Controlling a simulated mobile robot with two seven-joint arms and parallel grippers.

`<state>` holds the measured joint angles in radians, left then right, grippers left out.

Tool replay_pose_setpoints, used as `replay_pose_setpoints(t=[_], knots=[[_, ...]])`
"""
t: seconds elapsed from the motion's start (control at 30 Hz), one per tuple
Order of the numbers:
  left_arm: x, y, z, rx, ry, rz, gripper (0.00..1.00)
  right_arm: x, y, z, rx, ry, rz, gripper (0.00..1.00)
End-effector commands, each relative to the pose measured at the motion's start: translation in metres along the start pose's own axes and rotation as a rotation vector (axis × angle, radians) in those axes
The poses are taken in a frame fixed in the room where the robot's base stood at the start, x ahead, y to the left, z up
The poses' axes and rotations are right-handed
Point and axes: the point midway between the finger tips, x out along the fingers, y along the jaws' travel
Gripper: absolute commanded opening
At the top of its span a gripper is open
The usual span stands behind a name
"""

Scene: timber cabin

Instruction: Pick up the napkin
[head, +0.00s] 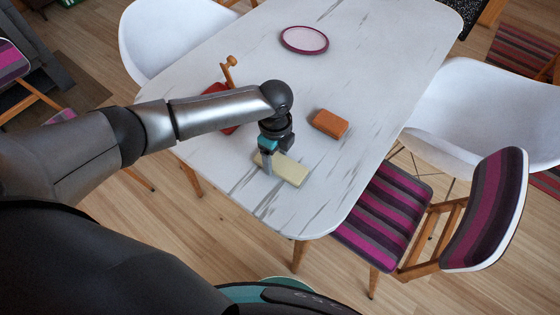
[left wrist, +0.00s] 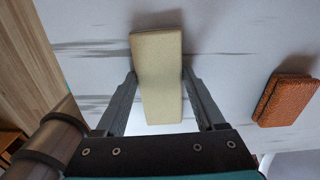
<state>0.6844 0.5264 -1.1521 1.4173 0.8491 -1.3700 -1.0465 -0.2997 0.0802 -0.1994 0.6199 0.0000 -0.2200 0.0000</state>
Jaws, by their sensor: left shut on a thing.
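The napkin (head: 291,171) is a pale yellow folded rectangle at the near end of the white table. In the left wrist view the napkin (left wrist: 161,58) lies lengthwise between the two fingers, its far end reaching past the fingertips. My left gripper (head: 268,167) points down over the napkin's left part and is shut on it; the gripper (left wrist: 159,76) also shows in the left wrist view. The napkin is flat and at or very near the tabletop; I cannot tell whether it touches. My right gripper is not in view.
On the white table (head: 375,65) an orange-brown block (head: 329,123) lies right of the napkin. A pink plate (head: 304,39) is farther back. A red item (head: 217,88) with a wooden piece (head: 229,70) is partly behind my arm. A striped chair (head: 385,210) stands at the right edge.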

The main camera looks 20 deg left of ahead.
Motion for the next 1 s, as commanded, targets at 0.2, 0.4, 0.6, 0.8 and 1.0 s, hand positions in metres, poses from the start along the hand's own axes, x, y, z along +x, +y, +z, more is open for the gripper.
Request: replay_pose_setpoints(t=[0.2, 0.4, 0.6, 0.8, 1.0], knots=[[-0.007, 0.0, 0.0, 0.0, 0.0, -0.001, 0.17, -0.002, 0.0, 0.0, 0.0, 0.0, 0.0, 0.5], [-0.034, -0.001, 0.0, 0.0, 0.001, -0.004, 0.17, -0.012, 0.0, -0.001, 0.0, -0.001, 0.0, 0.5], [-0.091, -0.002, 0.0, 0.001, 0.001, -0.007, 0.17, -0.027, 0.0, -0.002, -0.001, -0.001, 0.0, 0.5], [-0.147, -0.001, 0.0, 0.001, 0.0, -0.004, 0.17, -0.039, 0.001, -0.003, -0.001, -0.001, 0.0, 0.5], [-0.184, -0.001, 0.001, 0.0, 0.0, -0.003, 0.17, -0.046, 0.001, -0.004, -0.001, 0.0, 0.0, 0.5]])
